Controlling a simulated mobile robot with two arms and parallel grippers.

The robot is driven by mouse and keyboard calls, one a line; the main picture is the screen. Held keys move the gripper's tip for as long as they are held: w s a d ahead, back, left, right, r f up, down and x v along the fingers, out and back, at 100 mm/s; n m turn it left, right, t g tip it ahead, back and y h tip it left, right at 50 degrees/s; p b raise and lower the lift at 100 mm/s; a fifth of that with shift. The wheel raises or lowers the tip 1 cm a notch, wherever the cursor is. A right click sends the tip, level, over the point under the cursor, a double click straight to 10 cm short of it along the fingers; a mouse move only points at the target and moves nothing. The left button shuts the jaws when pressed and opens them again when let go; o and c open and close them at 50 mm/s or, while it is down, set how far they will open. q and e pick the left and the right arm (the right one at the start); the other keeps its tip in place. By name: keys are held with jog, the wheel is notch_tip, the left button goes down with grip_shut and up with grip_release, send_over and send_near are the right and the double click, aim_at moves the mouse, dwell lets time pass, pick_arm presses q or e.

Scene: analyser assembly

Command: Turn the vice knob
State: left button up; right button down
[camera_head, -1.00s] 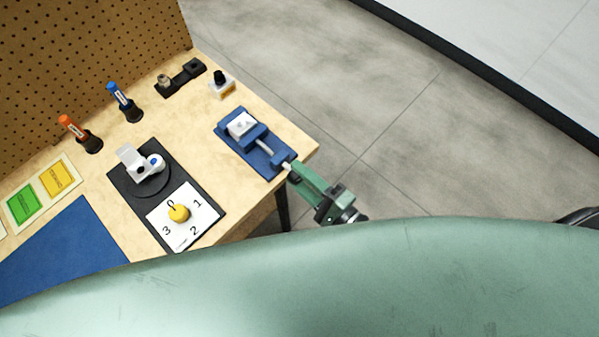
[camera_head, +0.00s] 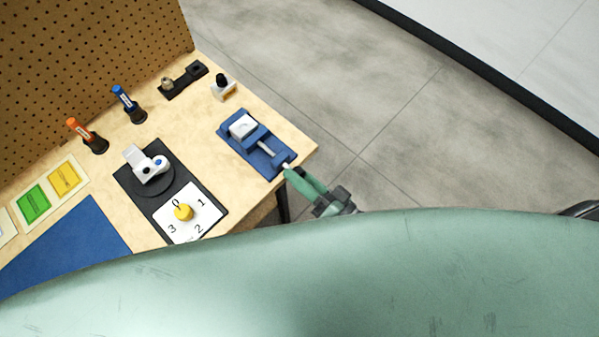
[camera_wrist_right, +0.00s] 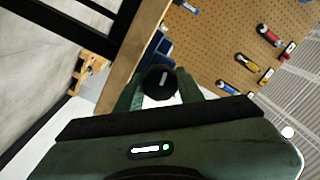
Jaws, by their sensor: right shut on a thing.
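The blue vice (camera_head: 254,143) sits on the table near its right edge, with a white block (camera_head: 243,126) between its jaws. Its screw runs toward the table's front right edge, where the knob is. In the right wrist view the knob (camera_wrist_right: 160,83) is round and black with a light mark, between the green fingers, and part of the blue vice (camera_wrist_right: 163,48) shows behind it. My right gripper (camera_head: 291,176) reaches the knob end from the lower right and is shut on the knob, its fingers on either side. My left gripper is not in view.
A black-topped white piece (camera_head: 223,85) stands behind the vice. Floor is clear to the right.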

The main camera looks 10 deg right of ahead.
jog(key=n+p, duration=0.1)
jog(key=n, duration=0.5)
jog(key=shift+r+n+p, duration=0.15)
jog(key=shift+n+p, duration=0.2)
jog(key=shift+n, duration=0.05)
jog(key=n+p, duration=0.1)
jog(key=n, duration=1)
jog(key=shift+s+n+g, duration=0.1)
jog(key=shift+n+g, duration=0.2)
jog(key=n, duration=0.5)
jog(key=shift+f, duration=0.2)
jog(key=n+b, duration=0.1)
jog(key=n, duration=0.2)
jog(key=shift+f+n+h, duration=0.1)
jog(key=shift+n+h, duration=0.2)
jog(key=shift+n, duration=0.1)
jog(key=n+b, duration=0.1)
jog(key=n, duration=0.1)
jog(key=shift+n, duration=0.4)
jog(key=n+b, duration=0.2)
jog(key=n, duration=0.2)
jog(key=shift+f, duration=0.1)
jog(key=shift+n+b, duration=1)
jog(key=shift+n, duration=0.4)
